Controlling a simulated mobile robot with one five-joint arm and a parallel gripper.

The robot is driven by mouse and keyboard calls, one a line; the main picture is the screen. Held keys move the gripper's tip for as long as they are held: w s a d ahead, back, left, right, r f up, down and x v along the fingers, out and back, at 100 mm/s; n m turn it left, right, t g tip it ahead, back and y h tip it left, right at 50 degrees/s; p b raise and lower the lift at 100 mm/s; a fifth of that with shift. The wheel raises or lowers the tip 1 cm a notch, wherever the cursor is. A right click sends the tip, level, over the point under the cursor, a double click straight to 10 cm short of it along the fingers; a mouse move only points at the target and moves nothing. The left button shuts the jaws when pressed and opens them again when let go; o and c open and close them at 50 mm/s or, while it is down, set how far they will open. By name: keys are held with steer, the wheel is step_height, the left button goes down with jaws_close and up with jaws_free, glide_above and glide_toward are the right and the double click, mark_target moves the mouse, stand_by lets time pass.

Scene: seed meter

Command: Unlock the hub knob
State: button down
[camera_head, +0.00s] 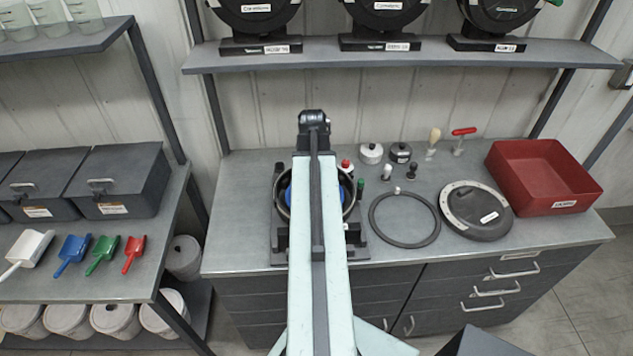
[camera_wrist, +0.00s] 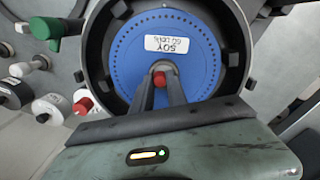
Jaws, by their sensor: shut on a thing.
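The seed meter shows in the wrist view as a dark round housing (camera_wrist: 108,70) around a blue seed disc (camera_wrist: 200,45) with a ring of small holes and a label reading SOY. The hub knob (camera_wrist: 164,79) is red and sits at the disc's centre. My gripper (camera_wrist: 163,82) is shut on the hub knob, one finger on each side of it. The fingers hide part of the knob, so its turn angle cannot be told. In the head view my arm covers most of the meter; a strip of the blue disc (camera_head: 288,194) shows beside it.
On the bench (camera_head: 236,237), right of the meter, lie a black ring (camera_head: 429,239), a round dark cover (camera_head: 478,210) and a red bin (camera_head: 543,177). Small knobs and two upright tools stand behind them. A green handle (camera_wrist: 42,28) and red-topped knob (camera_wrist: 83,106) show in the wrist view.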

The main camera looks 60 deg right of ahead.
steer(key=c, duration=1.3)
jaws_free()
steer(key=shift+r, duration=0.15)
step_height(320, 180, up, 8)
steer(key=p, duration=0.8)
steer(key=shift+a, duration=0.15)
steer(key=shift+f, duration=0.25)
